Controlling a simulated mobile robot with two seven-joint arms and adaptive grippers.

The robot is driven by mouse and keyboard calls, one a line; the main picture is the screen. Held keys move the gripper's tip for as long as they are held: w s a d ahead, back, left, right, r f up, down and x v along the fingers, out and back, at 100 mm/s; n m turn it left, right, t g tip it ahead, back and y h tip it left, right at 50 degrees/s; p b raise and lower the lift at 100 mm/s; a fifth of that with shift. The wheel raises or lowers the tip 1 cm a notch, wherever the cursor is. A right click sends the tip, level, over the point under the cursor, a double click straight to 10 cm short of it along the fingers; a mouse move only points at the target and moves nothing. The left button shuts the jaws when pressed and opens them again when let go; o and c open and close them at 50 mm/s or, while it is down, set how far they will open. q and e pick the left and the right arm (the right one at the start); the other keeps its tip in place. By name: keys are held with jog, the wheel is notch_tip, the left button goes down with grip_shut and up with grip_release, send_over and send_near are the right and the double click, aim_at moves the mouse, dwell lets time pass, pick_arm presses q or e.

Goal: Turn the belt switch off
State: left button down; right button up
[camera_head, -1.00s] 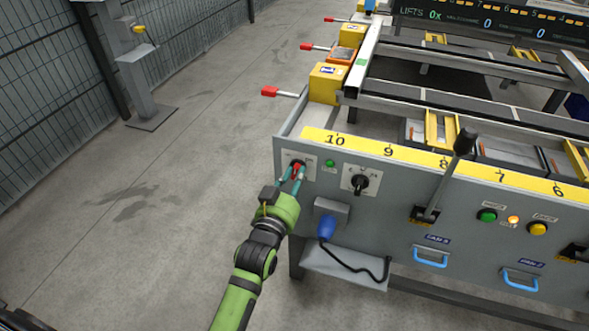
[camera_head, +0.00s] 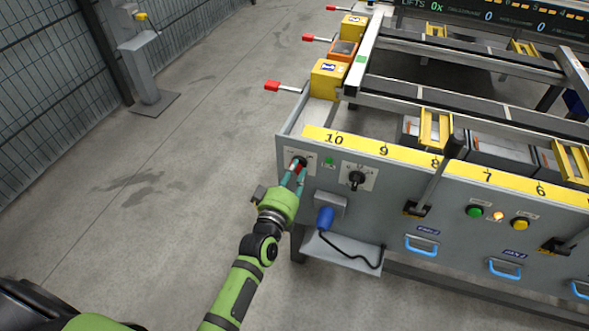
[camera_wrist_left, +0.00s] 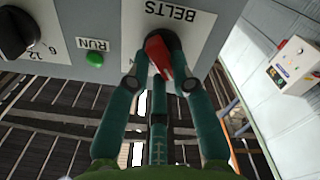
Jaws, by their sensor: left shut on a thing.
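The belt switch (camera_wrist_left: 157,50) is a red knob on a white plate marked BELTS. In the head view the belt switch (camera_head: 298,163) sits at the left end of the grey front panel. My left gripper (camera_head: 297,171) reaches it from below left. In the left wrist view my left gripper (camera_wrist_left: 158,75) has its teal fingers on both sides of the red knob, shut on it. The fingers hide part of the knob, and it looks tilted in this view. My right gripper is not in view.
A green RUN lamp (camera_wrist_left: 95,55) and a black rotary knob (camera_head: 356,180) are beside the switch. A blue plug (camera_head: 325,220) with a cable hangs below. A black lever (camera_head: 433,180) juts out further right.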

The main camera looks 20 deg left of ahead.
pick_arm(q)
jog(key=shift+r+n, duration=0.1)
jog(key=shift+n, duration=0.6)
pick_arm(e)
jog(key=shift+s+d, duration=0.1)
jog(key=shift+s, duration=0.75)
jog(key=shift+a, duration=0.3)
pick_arm(q)
jog(key=c, duration=1.1)
grip_release()
jog(key=shift+o, duration=0.2)
jog(key=s, duration=1.2)
jog(key=shift+a, duration=0.25)
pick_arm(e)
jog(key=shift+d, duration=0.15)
